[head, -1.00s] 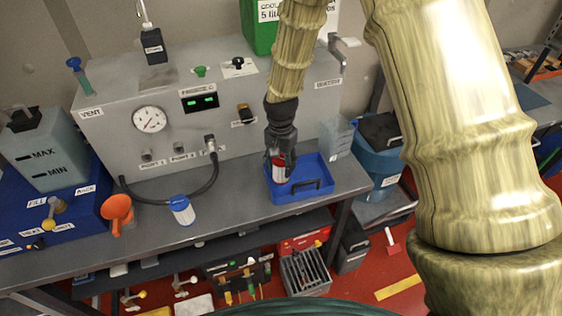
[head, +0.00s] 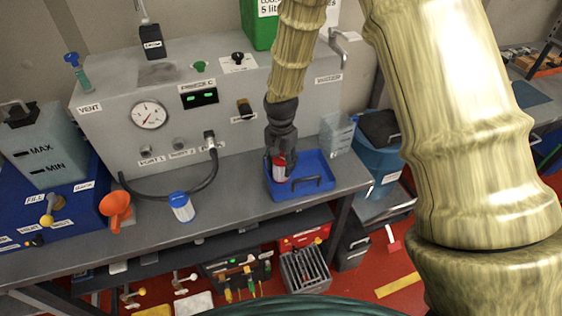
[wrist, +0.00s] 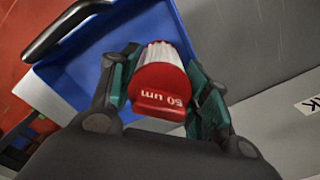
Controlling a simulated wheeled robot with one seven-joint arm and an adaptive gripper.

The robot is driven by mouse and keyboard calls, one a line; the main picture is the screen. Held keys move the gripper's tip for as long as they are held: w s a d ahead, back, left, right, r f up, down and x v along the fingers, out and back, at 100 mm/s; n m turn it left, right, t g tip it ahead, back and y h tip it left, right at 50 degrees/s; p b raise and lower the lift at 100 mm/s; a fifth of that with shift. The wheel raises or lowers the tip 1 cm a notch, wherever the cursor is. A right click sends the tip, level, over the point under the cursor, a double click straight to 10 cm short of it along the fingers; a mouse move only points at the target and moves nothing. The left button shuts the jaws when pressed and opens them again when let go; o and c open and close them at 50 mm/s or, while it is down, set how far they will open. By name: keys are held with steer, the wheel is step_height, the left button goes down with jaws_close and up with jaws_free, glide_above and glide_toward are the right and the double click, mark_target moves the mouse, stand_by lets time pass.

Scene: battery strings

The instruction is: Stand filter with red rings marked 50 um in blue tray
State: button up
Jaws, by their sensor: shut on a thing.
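The filter with red rings (wrist: 160,82) is white and pleated between its red ends, and its near end reads 50 um in the wrist view. My gripper (wrist: 160,90) is shut on it, one finger on each side. In the head view the filter (head: 279,170) hangs upright below my gripper (head: 281,160), over the left part of the blue tray (head: 318,164). The tray also shows beneath the filter in the wrist view (wrist: 90,62). I cannot tell whether the filter's lower end touches the tray floor.
A black hose (head: 205,180) loops from the panel. A clear container (head: 337,133) stands behind the tray. The tray's right part is bare, beside its black handle (head: 306,182).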

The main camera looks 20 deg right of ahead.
steer(key=shift+f, duration=0.35)
steer(key=o, duration=1.4)
steer(key=shift+r, duration=0.1)
